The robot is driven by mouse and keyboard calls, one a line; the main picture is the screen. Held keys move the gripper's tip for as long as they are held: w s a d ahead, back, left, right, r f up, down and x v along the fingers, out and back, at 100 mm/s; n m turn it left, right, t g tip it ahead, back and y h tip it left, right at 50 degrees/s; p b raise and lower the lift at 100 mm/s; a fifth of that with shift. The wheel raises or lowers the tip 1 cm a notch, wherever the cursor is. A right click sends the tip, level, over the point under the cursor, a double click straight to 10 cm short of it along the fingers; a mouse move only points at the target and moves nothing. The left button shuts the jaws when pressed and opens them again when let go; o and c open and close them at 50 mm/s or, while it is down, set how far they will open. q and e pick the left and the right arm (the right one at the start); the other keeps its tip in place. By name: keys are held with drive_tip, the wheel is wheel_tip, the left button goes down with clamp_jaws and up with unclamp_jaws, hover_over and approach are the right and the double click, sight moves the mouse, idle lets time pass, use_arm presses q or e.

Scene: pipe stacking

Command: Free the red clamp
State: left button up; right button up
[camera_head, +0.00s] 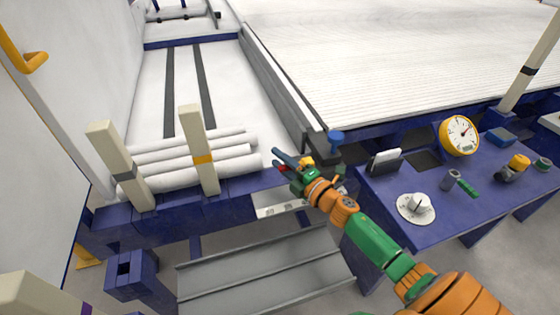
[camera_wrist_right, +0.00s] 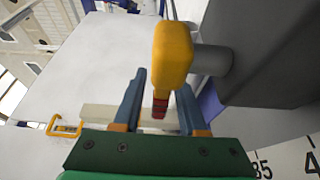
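The clamp shows in the right wrist view as a yellow lever (camera_wrist_right: 172,55) with a ribbed red tip (camera_wrist_right: 160,107), joined to a grey cylinder (camera_wrist_right: 210,60) on a dark grey block. In the head view, its yellow part (camera_head: 306,161) and a bit of red (camera_head: 282,168) show beside my right gripper (camera_head: 284,158), partly hidden by it. My right gripper (camera_wrist_right: 161,80) is open. Its fingers stand either side of the red tip in the wrist view, with gaps visible. I cannot tell how deep the tip sits between them. My left gripper is not in view.
White pipes (camera_head: 190,162) lie behind two beige posts (camera_head: 199,150) on the blue frame to the left. A grey sloped tray (camera_head: 260,272) lies below.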

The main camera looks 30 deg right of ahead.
clamp_jaws()
idle(1.2)
